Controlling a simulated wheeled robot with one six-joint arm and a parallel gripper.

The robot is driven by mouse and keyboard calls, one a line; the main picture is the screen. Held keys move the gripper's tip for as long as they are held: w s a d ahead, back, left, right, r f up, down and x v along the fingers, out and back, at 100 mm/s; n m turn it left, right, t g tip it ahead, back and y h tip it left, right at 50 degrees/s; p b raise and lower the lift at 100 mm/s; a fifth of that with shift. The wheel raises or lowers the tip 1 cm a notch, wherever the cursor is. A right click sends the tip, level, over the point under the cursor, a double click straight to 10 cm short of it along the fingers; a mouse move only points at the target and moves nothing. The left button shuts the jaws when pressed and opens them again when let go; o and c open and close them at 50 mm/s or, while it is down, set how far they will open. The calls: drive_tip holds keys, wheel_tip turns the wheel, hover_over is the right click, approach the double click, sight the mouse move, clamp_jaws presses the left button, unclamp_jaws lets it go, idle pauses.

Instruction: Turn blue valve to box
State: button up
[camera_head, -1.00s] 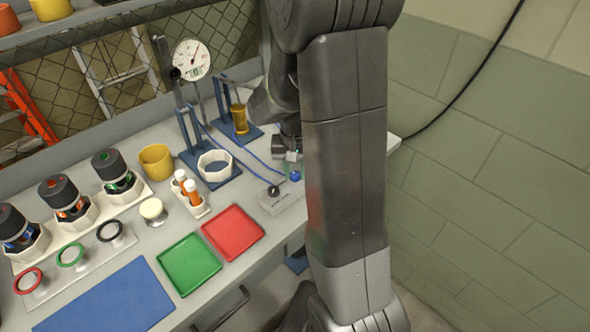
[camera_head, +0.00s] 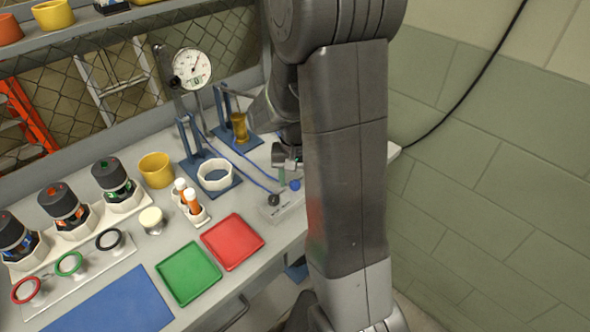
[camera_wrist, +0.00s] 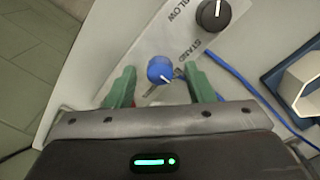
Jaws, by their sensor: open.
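The blue valve (camera_wrist: 160,70) is a round blue knob with a white pointer line on a light panel (camera_wrist: 187,38). The panel has printed words, partly readable as "STAND" and "LOW". My gripper (camera_wrist: 161,80) is open, its two green fingers on either side of the blue knob with gaps at both sides. I cannot tell whether the fingers are down at the knob's height. In the head view the blue knob (camera_head: 295,185) shows on the small panel at the bench's right end, just below my gripper (camera_head: 288,180), which is partly hidden by my arm.
A black knob (camera_wrist: 213,14) sits on the same panel, with a blue cable (camera_wrist: 240,85) beside it. A white octagonal ring (camera_head: 215,174) on a blue stand, a red tray (camera_head: 232,241) and a green tray (camera_head: 188,272) lie to the left. A dial gauge (camera_head: 192,68) stands behind.

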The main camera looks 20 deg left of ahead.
sight(295, 182)
wheel_tip(295, 182, up, 14)
drive_tip(key=shift+f, duration=0.2)
drive_tip(key=shift+f, duration=0.15)
idle(0.5)
wheel_tip(295, 182, down, 14)
drive_tip(key=shift+r, duration=0.25)
idle(0.4)
